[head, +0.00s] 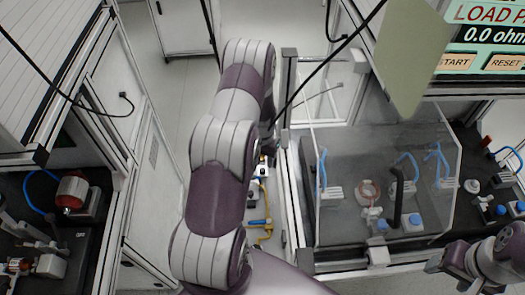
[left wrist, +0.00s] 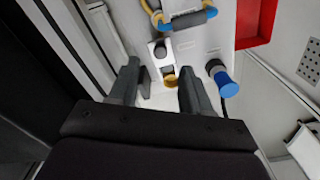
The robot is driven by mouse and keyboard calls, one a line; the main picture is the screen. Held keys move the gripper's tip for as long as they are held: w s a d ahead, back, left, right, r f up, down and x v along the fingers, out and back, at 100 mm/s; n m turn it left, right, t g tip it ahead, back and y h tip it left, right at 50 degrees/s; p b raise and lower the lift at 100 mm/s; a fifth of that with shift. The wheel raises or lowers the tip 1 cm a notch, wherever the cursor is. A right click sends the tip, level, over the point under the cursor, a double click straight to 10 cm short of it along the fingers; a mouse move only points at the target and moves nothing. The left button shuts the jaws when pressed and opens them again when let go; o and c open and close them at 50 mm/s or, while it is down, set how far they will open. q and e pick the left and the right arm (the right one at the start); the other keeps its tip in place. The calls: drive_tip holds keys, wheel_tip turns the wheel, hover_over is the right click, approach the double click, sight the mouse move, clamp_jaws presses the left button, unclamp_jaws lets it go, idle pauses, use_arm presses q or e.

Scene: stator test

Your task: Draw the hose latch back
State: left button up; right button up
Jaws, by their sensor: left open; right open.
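In the left wrist view my left gripper (left wrist: 158,74) is open, its two dark fingers on either side of a small white block. The block carries a dark round knob (left wrist: 160,51) and a brass-coloured round fitting (left wrist: 170,80); I cannot tell which part is the hose latch. Nothing is visibly clamped. My right gripper (head: 436,263) is open at the lower right.
A blue knob (left wrist: 222,80) stands right of the left fingers, with a red tray (left wrist: 264,22) beyond. A clear screen (head: 345,150) stands over a dark bench right of my left arm. A cabinet (head: 150,150) is on the left.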

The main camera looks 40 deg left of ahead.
sight(262, 171)
use_arm(q)
wheel_tip(262, 171, up, 7)
drive_tip(key=shift+b, duration=0.45)
